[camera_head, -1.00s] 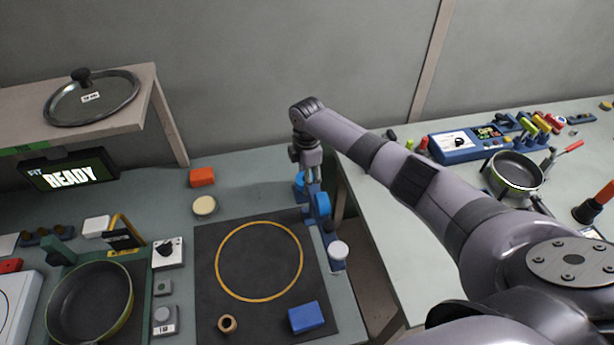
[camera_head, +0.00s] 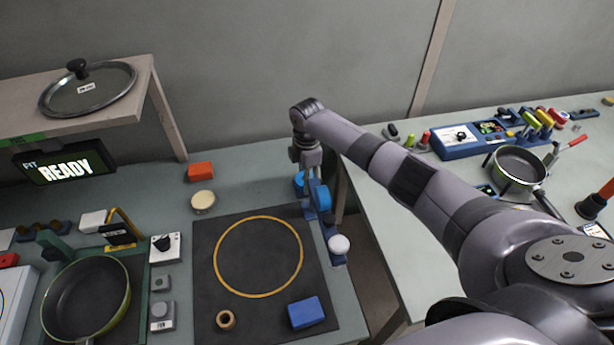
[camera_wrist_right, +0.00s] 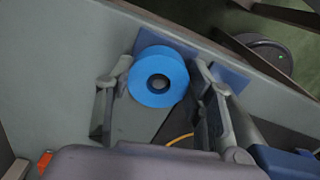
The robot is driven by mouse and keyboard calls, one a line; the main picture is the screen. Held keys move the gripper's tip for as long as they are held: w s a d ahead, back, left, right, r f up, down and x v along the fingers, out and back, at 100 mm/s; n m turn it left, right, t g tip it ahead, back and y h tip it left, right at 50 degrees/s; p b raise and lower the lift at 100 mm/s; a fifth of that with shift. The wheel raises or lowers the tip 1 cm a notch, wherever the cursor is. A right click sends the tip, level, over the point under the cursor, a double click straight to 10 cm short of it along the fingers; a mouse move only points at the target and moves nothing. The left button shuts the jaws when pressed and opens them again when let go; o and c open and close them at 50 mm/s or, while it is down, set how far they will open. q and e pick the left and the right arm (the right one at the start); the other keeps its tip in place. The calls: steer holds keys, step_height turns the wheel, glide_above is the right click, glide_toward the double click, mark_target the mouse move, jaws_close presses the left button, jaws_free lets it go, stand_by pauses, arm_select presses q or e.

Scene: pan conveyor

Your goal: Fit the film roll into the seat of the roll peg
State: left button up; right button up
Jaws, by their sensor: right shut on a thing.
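The film roll is a blue ring with a grey hole (camera_wrist_right: 158,78), seen nearly face-on in the right wrist view. My right gripper (camera_head: 312,190) is shut on it, with one finger on each side. A blue base plate (camera_wrist_right: 233,75) shows behind the roll, along the bench's right edge. In the head view, blue shapes show around the fingers, and I cannot clearly tell roll from stand. The roll peg itself is hidden by the roll and fingers, so I cannot tell how deep the roll sits. My left gripper is not in view.
A white knob (camera_head: 339,244) stands at the plate's front end. A dark mat (camera_head: 210,290) with a yellow ring, a blue block (camera_head: 306,312) and a small brown ring (camera_head: 226,319) lies left. An orange block (camera_head: 201,171) is behind. A screen (camera_head: 65,168) reads FIT READY.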

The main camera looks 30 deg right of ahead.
steer(key=shift+f+b, duration=0.3)
steer(key=shift+f, duration=0.2)
steer(key=o, duration=1.3)
step_height(320, 180, up, 12)
steer(key=shift+r, duration=0.1)
